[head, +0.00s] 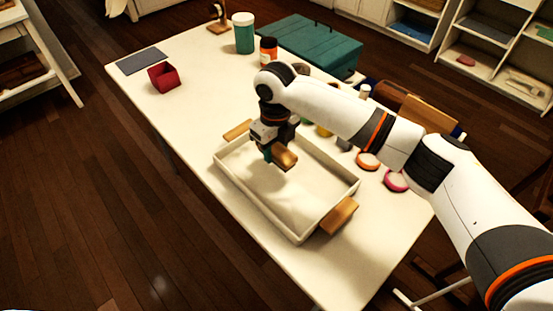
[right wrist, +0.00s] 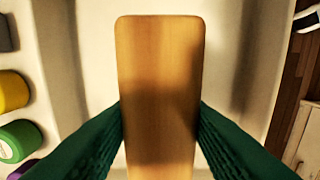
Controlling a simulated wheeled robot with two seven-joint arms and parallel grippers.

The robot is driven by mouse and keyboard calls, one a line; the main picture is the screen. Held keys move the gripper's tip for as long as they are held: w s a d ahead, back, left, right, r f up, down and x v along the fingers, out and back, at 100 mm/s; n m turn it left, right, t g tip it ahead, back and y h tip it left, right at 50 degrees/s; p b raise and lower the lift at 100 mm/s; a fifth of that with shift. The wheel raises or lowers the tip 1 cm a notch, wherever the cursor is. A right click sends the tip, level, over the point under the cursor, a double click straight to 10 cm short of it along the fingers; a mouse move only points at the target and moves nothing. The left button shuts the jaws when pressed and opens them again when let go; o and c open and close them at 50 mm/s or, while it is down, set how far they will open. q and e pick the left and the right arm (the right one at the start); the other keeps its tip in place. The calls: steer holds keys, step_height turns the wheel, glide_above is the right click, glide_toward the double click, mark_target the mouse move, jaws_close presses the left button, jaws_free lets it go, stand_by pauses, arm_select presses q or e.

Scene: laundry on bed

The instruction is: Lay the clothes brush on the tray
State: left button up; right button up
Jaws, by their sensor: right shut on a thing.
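The clothes brush (head: 286,158) shows as a small wooden block in the head view. In the right wrist view its flat wooden back (right wrist: 160,70) fills the middle. My right gripper (head: 272,154) has its green fingers shut on both sides of the brush. It holds the brush over the far part of the tray. The tray (head: 246,203) is shallow and cream-white, with wooden handles at its ends, and looks empty. I cannot tell whether the brush touches the tray floor; its underside is hidden. My left gripper is not in view.
The tray stands on a long cream table (head: 190,100). A teal chest (head: 310,45), a green jar (head: 243,35), an orange jar (head: 268,50), a red box (head: 164,77) and a grey mat (head: 141,60) lie farther back. Several small coloured items stand right of the tray, partly behind my arm.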

mark_target(276, 168)
step_height(276, 168, down, 4)
steer(key=shift+f, duration=0.1)
steer(key=shift+f, duration=0.1)
steer(key=o, duration=1)
step_height(276, 168, up, 12)
steer(key=shift+r, duration=0.15)
steer(key=shift+r, duration=0.1)
